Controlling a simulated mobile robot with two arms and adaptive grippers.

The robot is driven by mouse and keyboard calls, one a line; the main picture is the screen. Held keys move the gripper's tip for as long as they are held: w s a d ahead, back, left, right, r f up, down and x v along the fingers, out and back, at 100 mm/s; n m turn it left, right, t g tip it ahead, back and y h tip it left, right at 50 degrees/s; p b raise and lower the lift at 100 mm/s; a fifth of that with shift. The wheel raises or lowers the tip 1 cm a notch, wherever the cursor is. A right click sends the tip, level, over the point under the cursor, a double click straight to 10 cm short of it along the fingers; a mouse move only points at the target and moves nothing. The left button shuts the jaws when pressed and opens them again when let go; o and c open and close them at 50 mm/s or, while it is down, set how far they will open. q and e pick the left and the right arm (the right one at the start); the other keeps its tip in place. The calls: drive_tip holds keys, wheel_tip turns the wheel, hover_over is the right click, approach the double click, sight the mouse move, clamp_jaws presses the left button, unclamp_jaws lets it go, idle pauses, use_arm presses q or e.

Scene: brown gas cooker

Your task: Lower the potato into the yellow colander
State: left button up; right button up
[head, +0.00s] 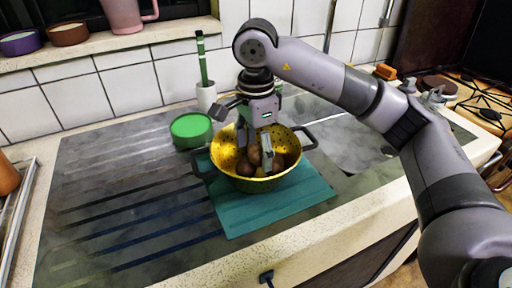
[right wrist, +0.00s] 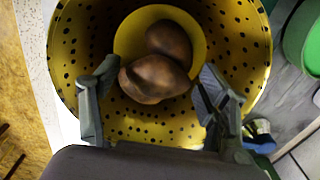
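The yellow colander (head: 224,160) stands on a teal mat, with a dark handle on each side. My right gripper (head: 254,148) points down into it from above. Its two fingers lie against opposite sides of a brown potato (right wrist: 153,79), which it holds low inside the colander. In the right wrist view the fingertips (right wrist: 157,82) touch the potato's sides, and the perforated colander wall (right wrist: 245,45) surrounds them. Another potato (right wrist: 170,40) lies just beyond it on the colander bottom. My left gripper is out of view.
The teal mat (head: 236,219) lies on the grey drainboard. A green round container (head: 191,128) stands close behind the colander's left side, with a white cup (head: 206,97) holding a green brush behind it. The ribbed drainboard (head: 130,190) at left is clear.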

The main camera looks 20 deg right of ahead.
sight(256, 148)
drive_tip(key=shift+o, duration=0.8)
drive_tip(key=shift+r, duration=0.25)
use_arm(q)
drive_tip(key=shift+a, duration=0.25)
use_arm(e)
drive_tip(key=shift+r, duration=3.8)
